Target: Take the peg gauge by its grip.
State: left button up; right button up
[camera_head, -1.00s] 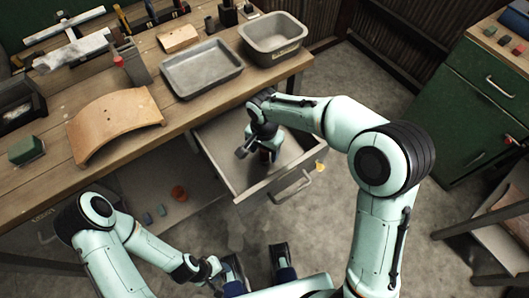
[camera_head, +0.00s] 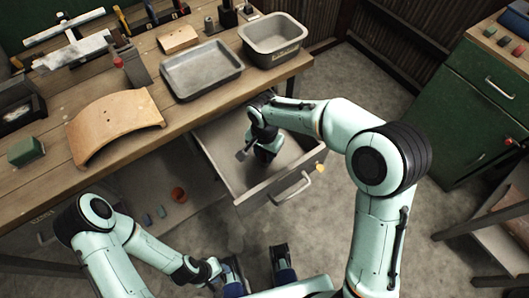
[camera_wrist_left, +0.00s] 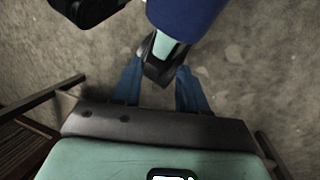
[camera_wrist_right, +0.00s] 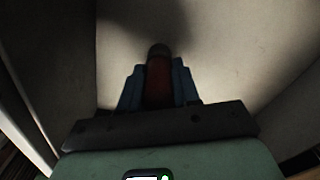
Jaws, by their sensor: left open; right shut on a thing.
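In the right wrist view, a dark red cylindrical grip with a dark rounded end (camera_wrist_right: 158,82) stands between the two blue fingers of my right gripper (camera_wrist_right: 158,72). I take it as the peg gauge; the rest of it is hidden or in shadow. The right gripper is shut on this grip, with the pale drawer floor beyond. In the head view my right gripper (camera_head: 266,152) is down inside the open drawer (camera_head: 222,150) and covers most of what it holds. My left gripper (camera_wrist_left: 158,75) is open and empty above the concrete floor, left of the drawer.
The wooden bench above the drawer holds a grey tray (camera_head: 202,70), a deeper grey bin (camera_head: 272,40), a curved wooden piece (camera_head: 115,122) and a green block (camera_head: 25,151). A shelf below holds a reddish cup (camera_head: 179,194). A green cabinet (camera_head: 480,120) stands right; open floor lies between.

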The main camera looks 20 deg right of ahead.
notch_tip(320, 180, up, 20)
jog(key=p, duration=0.3)
jog(key=shift+f, duration=0.25)
